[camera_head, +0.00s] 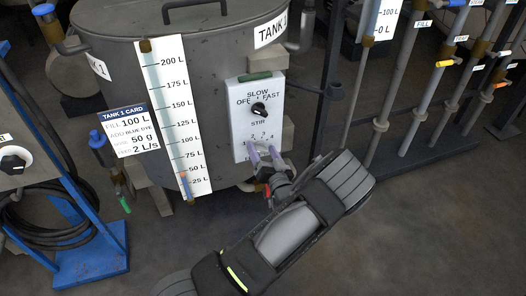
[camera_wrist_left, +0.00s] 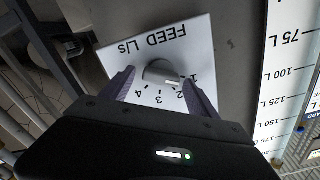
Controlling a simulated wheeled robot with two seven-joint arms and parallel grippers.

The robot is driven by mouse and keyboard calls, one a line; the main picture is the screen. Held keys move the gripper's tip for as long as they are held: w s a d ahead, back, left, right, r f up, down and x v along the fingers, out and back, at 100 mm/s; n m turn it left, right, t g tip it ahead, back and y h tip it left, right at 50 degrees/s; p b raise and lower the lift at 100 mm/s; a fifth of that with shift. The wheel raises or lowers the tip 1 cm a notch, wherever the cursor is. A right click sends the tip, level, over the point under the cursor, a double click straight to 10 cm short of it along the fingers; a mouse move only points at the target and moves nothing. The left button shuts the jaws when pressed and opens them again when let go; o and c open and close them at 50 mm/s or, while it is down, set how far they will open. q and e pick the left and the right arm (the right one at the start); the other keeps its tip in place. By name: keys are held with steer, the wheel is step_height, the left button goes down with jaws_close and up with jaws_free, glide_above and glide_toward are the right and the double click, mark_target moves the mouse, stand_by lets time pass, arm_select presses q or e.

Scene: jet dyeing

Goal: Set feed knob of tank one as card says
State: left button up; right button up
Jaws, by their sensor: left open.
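The tank 1 card (camera_head: 130,130) hangs on the tank's left side and reads "FEED 2 L/s". The feed knob (camera_wrist_left: 160,71) is a grey round knob on a white panel marked "FEED L/s", upside down in the left wrist view. Its white mark points to the lower right, near 1 and 2; the exact setting is hard to tell. My left gripper (camera_head: 264,157) is open in front of the panel's lower part and hides the knob in the head view. In the wrist view its purple fingers (camera_wrist_left: 162,88) stand on either side of the knob, with gaps visible.
The stir knob (camera_head: 258,109) is above on the same white panel (camera_head: 270,88). A level scale (camera_head: 172,105) runs down the tank (camera_head: 112,75). A blue stand (camera_head: 92,262) with a hose is at left; pipes with valves (camera_head: 446,63) are at right.

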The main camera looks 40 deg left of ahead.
arm_select(q)
steer(key=shift+c, duration=0.3)
steer(key=c, duration=1.3)
steer(key=m, duration=0.4)
steer(key=shift+w+d+f, duration=0.1)
steer(key=shift+f, duration=0.05)
steer(key=shift+f+m, duration=0.1)
steer(key=shift+m, duration=1.8)
steer(key=o, duration=1.4)
steer(key=shift+c, duration=0.2)
